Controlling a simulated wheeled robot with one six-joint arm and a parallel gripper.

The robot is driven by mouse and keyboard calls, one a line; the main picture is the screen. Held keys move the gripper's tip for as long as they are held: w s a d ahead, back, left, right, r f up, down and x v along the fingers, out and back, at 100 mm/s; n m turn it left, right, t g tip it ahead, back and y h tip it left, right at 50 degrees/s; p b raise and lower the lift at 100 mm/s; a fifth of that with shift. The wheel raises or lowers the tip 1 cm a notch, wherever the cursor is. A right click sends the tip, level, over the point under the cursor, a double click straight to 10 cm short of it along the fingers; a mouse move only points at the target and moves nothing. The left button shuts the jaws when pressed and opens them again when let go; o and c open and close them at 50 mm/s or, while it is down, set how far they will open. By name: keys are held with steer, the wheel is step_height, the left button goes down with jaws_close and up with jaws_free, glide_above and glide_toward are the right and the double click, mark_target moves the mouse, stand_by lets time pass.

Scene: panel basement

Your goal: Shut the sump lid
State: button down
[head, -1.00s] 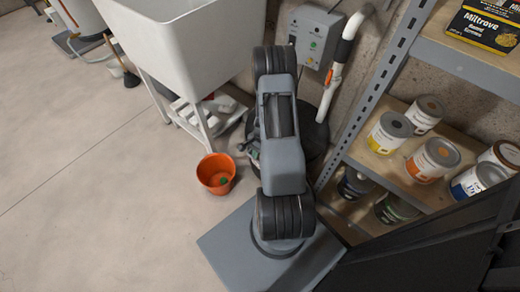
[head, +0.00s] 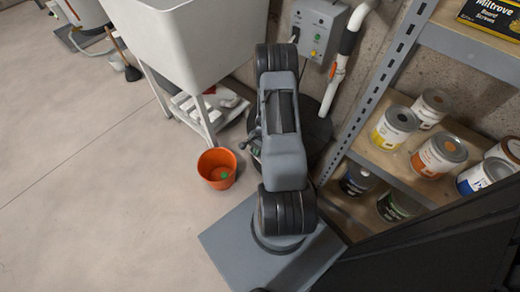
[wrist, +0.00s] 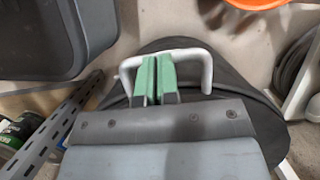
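The sump lid (wrist: 247,105) is a dark round cover below my gripper in the wrist view. A pale grey U-shaped handle (wrist: 191,53) rises from it. In the head view a black round form (head: 318,128) beside the shelf is partly covered by my arm; I cannot tell if it is the lid or the basin, or how far the lid is tilted. My gripper (wrist: 156,59) has two green fingers close together, with only a narrow gap. Their tips overlap the middle of the handle's bar. I see no clear grip around it. The head view mostly hides the gripper.
A white utility sink (head: 195,45) stands behind left. An orange bucket (head: 216,169) is on the floor left of my arm. A metal shelf (head: 375,130) with paint cans is close on the right. A control box (head: 318,30) hangs behind. The left floor is clear.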

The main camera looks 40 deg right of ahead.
steer(key=w+a+r+n+h+p, duration=0.15)
steer(key=r+p, duration=0.65)
steer(key=r, duration=0.9)
steer(key=w+a+r+n+p, duration=0.1)
steer(key=w+r+n+p, duration=0.15)
steer(key=r+p, duration=0.95)
steer(key=s+a+r+n+t+p, duration=0.1)
steer(key=s+a+r+n+p, duration=0.2)
steer(key=r, duration=1)
steer(key=s+a+r+n+t+h+p, duration=0.1)
steer(key=s+a+r+n+p, duration=0.3)
steer(key=r, duration=1)
steer(key=s+a+r+n+t+h+p, duration=0.1)
steer(key=a+r+n+p, duration=0.4)
steer(key=r, duration=0.9)
steer(key=s+a+t, duration=0.1)
steer(key=s+a, duration=0.1)
steer(key=shift+s+a, duration=0.35)
steer(key=shift+d, duration=0.1)
